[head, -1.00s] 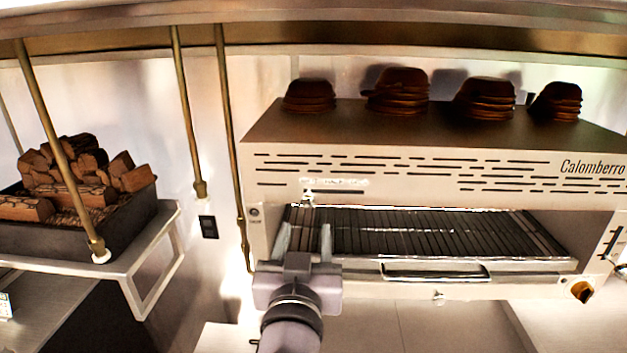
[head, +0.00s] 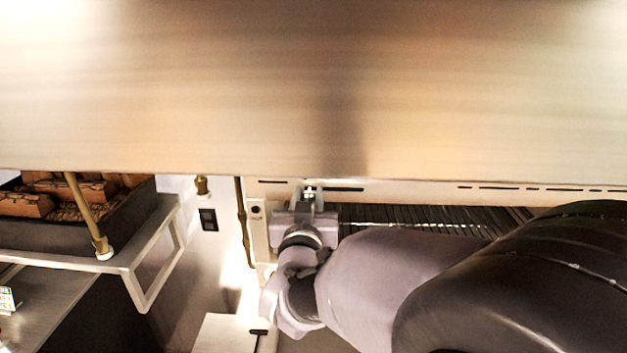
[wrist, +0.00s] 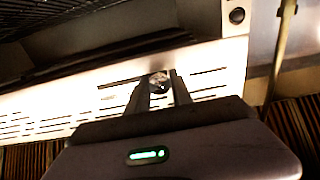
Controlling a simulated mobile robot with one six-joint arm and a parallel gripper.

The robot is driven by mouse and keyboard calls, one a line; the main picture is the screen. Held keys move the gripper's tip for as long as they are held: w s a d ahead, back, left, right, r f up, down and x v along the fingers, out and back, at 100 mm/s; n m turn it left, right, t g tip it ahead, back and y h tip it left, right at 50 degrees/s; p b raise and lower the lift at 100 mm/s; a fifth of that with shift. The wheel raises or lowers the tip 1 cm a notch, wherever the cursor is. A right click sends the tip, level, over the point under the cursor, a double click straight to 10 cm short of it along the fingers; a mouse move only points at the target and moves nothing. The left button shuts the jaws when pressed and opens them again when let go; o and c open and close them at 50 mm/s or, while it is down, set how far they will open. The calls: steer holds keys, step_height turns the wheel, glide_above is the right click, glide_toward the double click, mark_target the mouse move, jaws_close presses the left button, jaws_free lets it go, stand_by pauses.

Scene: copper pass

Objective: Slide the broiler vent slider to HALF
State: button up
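The broiler vent slider's small round knob (head: 309,190) is on the pale front of the broiler, near its left end. It also shows in the wrist view (wrist: 158,83), between my two fingers. My gripper (wrist: 160,88) is at the broiler front, one finger on each side of the knob. The fingers look closed in on it, though a thin gap may remain on one side. In the head view my gripper (head: 309,196) covers part of the front around the knob. Position marks for the slider cannot be read.
A broad metal panel (head: 310,90) fills the head view's upper half and hides the broiler's top. The broiler grate (head: 430,218) lies below the vent front. A brass rod (head: 242,220) hangs just left. A shelf (head: 150,245) with a wood-filled tray stands farther left.

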jaws_close()
stand_by(1.1)
